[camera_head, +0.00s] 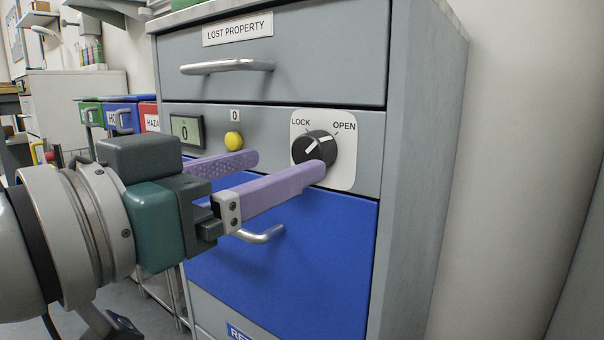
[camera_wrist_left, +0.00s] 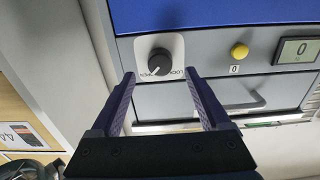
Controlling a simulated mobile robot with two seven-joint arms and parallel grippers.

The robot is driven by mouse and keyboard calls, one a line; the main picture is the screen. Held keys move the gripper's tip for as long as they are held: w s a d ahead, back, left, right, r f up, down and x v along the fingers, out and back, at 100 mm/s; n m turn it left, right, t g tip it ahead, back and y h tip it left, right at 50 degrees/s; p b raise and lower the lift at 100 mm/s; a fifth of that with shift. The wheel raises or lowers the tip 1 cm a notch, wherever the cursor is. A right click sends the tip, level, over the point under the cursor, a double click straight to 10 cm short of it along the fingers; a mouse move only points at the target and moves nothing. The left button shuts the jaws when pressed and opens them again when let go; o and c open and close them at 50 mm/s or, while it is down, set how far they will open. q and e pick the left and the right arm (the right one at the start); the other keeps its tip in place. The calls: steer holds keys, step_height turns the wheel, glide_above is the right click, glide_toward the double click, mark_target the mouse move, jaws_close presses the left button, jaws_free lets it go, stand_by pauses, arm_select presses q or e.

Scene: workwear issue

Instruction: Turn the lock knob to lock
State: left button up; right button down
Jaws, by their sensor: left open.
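The lock knob (camera_head: 314,148) is a round black dial with a white mark, on a white plate (camera_head: 343,177) labelled LOCK at upper left and OPEN at upper right. Its mark appears to point toward OPEN. My left gripper (camera_head: 282,166) is open, with two purple fingers reaching toward the panel; the near fingertip covers the knob's lower edge in the head view. In the left wrist view the knob (camera_wrist_left: 160,62) appears upside down, between and beyond the open fingertips (camera_wrist_left: 159,76). Contact with it cannot be told. My right gripper is not in view.
A yellow button (camera_head: 233,141) and a small display (camera_head: 187,131) reading 0 sit left of the knob. A grey drawer with a bar handle (camera_head: 227,66) is above, a blue drawer front (camera_head: 330,255) with a handle below. A plain wall (camera_head: 510,150) stands right.

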mark_target(305, 156)
arm_select(q)
steer(key=b+x, duration=0.1)
steer(key=x, duration=0.3)
steer(key=shift+w+d+f+b, duration=0.1)
steer(key=shift+w+d+b, duration=0.05)
steer(key=shift+w+b, duration=0.15)
steer(key=shift+w+d, duration=0.35)
steer(key=shift+w, duration=0.05)
jaws_close()
